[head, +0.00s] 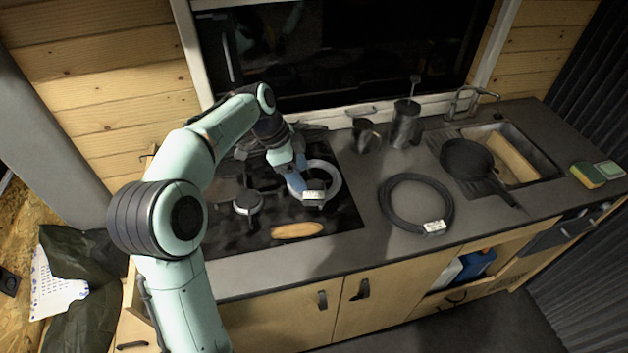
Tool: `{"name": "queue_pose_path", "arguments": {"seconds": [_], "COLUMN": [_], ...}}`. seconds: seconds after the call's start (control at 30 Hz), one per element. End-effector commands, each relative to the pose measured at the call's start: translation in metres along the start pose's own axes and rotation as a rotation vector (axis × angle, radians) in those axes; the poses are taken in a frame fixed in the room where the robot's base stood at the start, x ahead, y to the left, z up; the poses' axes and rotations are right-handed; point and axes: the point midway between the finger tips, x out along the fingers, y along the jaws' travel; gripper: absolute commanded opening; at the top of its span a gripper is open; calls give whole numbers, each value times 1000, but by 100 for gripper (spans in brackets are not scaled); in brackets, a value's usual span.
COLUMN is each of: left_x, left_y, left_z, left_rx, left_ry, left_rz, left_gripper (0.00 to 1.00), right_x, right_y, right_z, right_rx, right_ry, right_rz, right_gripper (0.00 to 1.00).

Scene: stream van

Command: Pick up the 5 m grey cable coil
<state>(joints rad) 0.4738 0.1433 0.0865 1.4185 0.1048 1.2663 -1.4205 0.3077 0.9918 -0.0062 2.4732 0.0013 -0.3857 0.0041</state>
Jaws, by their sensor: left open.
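A small light grey cable coil (337,180) with a white tag lies on the black hob (345,215). The tag's writing is too small to read. My left gripper (300,191) points down over the coil's left side, with its jaws open. The gripper hides part of the ring, and I cannot tell whether it touches the cable. A larger black cable coil (383,200), also with a white tag, lies on the counter to the right. My right gripper is not in view.
A wooden piece (297,230) lies at the hob's front. A mug (365,135) and a metal canister (405,125) stand at the back. A dark pan (466,158) rests by the sink (540,170), with a sponge (588,174) beyond. The counter's front middle is clear.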

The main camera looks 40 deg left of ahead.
Motion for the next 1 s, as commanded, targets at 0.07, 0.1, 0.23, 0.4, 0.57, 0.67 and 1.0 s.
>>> {"name": "queue_pose_path", "arguments": {"seconds": [0.07,0.1,0.23,0.4,0.57,0.67,1.0], "left_x": [16,22,32,46,70,81,86], "left_y": [1,0,0,-2,-4,-4,-4], "left_z": [0,0,0,1,3,2,2], "left_rx": [0,0,0,-1,-1,0,0], "left_ry": [-1,-1,0,0,0,1,1], "left_rz": [4,3,1,2,3,0,-2], "left_gripper": [66,66,66,66,66,66,53], "right_x": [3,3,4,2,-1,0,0], "right_y": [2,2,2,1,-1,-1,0], "right_z": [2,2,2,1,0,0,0], "right_rx": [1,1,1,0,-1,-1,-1], "right_ry": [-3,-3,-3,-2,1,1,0], "right_rz": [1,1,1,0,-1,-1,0], "right_gripper": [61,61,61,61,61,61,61]}}
